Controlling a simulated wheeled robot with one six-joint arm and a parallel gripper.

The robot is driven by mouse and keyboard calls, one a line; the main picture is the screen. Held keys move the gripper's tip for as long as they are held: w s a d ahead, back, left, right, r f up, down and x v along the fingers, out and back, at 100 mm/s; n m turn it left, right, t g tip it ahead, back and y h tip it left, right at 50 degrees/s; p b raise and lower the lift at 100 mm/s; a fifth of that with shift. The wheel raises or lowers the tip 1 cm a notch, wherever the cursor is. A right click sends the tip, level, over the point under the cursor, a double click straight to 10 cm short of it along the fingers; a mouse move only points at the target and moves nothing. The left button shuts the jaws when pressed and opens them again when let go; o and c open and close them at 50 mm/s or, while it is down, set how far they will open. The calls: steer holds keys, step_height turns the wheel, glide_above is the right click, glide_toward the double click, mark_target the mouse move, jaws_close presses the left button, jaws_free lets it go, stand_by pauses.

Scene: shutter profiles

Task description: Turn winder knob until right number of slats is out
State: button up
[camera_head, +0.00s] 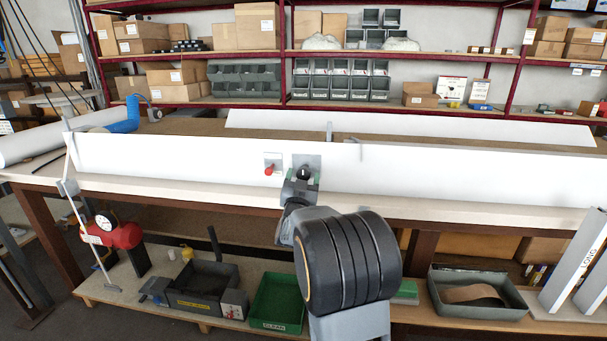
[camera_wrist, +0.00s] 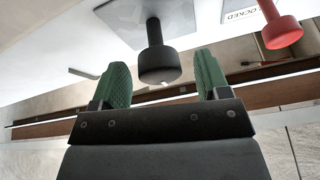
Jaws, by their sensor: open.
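The black winder knob (camera_head: 303,171) stands out from a grey plate on the long white panel (camera_head: 200,158). In the wrist view the knob (camera_wrist: 159,66) appears between the green fingertips of my gripper (camera_wrist: 163,76), with a gap on each side. My gripper (camera_head: 301,183) is open and empty in front of the plate. How deep the knob sits between the fingers I cannot tell. A red knob (camera_head: 269,170) on a small plate is to its left, and in the wrist view it (camera_wrist: 281,30) is at the upper right beside a partly cut-off label. No separate slats can be told apart.
The workbench edge (camera_head: 150,190) runs below the panel. A white roll (camera_head: 40,146) lies at the left end. Below are a grey bin (camera_head: 205,298), a green tray (camera_head: 278,300) and a grey tray (camera_head: 480,302).

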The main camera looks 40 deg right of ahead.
steer(key=shift+x, duration=0.95)
steer(key=c, duration=0.9)
